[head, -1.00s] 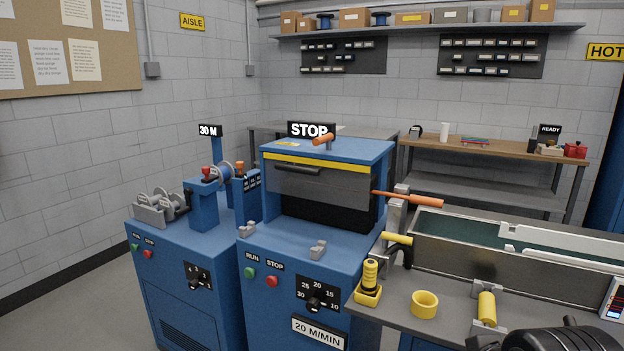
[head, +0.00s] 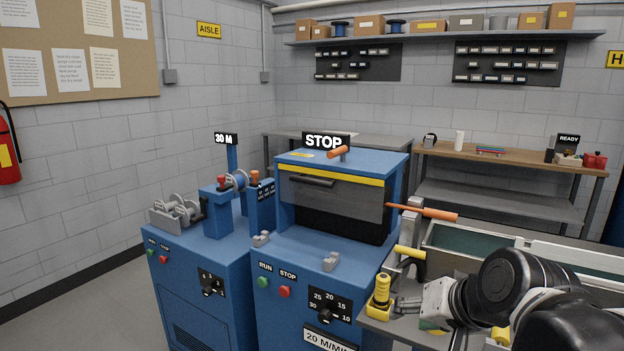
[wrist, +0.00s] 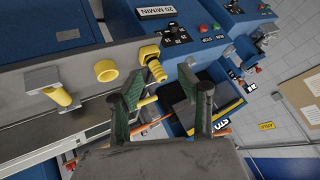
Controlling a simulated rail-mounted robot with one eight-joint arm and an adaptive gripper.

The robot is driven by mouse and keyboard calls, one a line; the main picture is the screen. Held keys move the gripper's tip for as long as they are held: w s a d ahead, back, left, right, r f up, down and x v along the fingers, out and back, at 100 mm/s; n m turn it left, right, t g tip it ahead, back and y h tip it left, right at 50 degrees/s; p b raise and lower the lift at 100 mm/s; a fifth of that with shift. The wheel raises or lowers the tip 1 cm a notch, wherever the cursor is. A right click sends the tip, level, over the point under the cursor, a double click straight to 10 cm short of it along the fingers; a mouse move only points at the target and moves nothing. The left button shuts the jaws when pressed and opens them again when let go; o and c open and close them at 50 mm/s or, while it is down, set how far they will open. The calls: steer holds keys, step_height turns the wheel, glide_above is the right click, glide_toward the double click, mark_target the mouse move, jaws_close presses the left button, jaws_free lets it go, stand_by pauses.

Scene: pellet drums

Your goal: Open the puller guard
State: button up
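The puller guard (head: 345,200) is a grey panel with a black handle (head: 312,181) near its top, under a yellow stripe on the blue puller (head: 270,240). It hangs over the upper front, with a dark area below it. It also shows upside down in the wrist view, partly hidden behind a finger. My gripper (head: 405,304) is right of and nearer than the puller, over the bench with the yellow tools, well apart from the guard. In the wrist view my gripper (wrist: 160,98) has its two green-padded fingers spread, with nothing held between them.
A yellow-handled tool (head: 380,295) stands close to my gripper at the bench edge. An orange rod (head: 425,212) sticks out right of the puller. A long trough (head: 470,240) lies to the right. A STOP sign (head: 325,141) stands on top of the puller.

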steer(key=w+a+r+m+t+y+p, duration=0.15)
steer(key=w+a+r, duration=0.25)
steer(key=w, duration=0.5)
steer(key=w+a+r+m+y+p, duration=0.2)
steer(key=w+a+r+m+y, duration=0.15)
steer(key=w, duration=0.55)
steer(key=m+t+y+p, duration=0.3)
steer(key=m+p, duration=0.1)
steer(key=m, duration=0.1)
glide_toward(317, 183)
steer(key=x, duration=1.3)
steer(key=shift+p, duration=0.4)
jaws_close()
